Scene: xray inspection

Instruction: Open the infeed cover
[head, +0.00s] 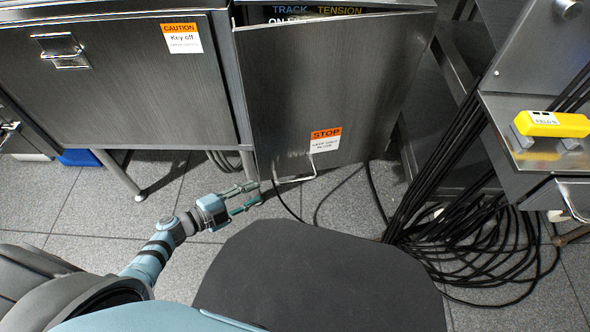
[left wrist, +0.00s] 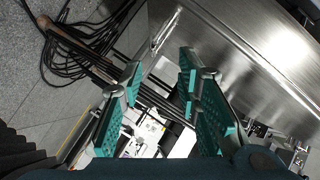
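The cover (head: 320,95) is a dark metal panel with an orange STOP label (head: 326,133). It stands out at an angle from the cabinet, with lettering showing behind its top edge. A thin metal bar handle (head: 297,178) sits near its lower edge. My left gripper (head: 254,196) is open, just left of the handle and low over the floor, apparently apart from it. In the left wrist view its teal fingers (left wrist: 160,95) are spread with nothing gripped. A bright bar, probably the handle (left wrist: 166,30), shows beyond the fingertips there. My right gripper is out of view.
A cabinet door with a CAUTION label (head: 182,38) and a latch is at left. Black cables (head: 460,250) spread over the floor at right. A yellow device (head: 552,124) sits on a metal ledge at right. Tiled floor is free left of my gripper.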

